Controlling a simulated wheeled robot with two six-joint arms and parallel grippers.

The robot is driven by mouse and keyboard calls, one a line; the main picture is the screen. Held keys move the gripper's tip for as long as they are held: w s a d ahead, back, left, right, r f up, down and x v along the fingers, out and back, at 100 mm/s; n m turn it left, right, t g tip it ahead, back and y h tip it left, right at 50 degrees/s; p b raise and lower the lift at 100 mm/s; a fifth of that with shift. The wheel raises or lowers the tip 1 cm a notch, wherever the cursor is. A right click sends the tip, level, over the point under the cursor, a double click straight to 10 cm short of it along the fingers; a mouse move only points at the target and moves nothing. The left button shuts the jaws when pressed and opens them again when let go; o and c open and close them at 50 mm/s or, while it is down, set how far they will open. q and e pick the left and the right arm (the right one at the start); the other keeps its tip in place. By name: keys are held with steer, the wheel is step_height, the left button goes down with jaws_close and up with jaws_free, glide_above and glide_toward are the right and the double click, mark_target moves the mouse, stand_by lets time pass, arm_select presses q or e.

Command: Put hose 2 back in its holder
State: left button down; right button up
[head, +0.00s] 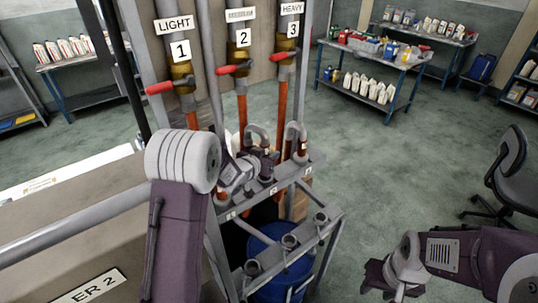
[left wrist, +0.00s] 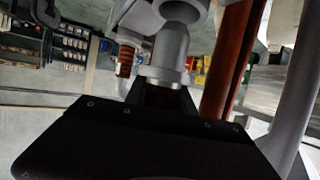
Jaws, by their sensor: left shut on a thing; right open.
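Hose 2 shows in the head view as a grey curved end (head: 258,132) below the pipe marked 2. My left gripper (head: 264,162) is shut on it at the rack's upper bar (head: 297,174). In the left wrist view a grey metal hose end (left wrist: 170,50) stands between the fingers. The arm and gripper hide much of hose 2 and its holder, so I cannot tell whether it sits in the holder. Hose 3's grey curved end (head: 296,133) is just to the right. My right gripper (head: 388,276) is open and empty, low at the right, away from the rack.
Red-handled valves (head: 233,69) sit on the pipes marked 1, 2 and 3. Lower rings (head: 289,241) stand above a blue drum (head: 268,250). A table with bottles (head: 375,53) and a chair (head: 508,170) stand beyond. The floor between is clear.

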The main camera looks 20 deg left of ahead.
stand_by(0.4)
arm_select(q)
step_height(320, 180, down, 6)
steer(key=b, duration=0.5)
steer(key=shift+r, duration=0.2)
stand_by(0.4)
steer(key=c, duration=0.8)
jaws_free()
steer(key=shift+s, duration=0.1)
steer(key=shift+s+a+b, duration=0.25)
steer(key=shift+s+b, duration=0.05)
steer(key=shift+s, duration=0.95)
steer(key=shift+s+a+b, duration=0.25)
steer(key=shift+s+b, duration=0.05)
steer(key=shift+s, duration=0.9)
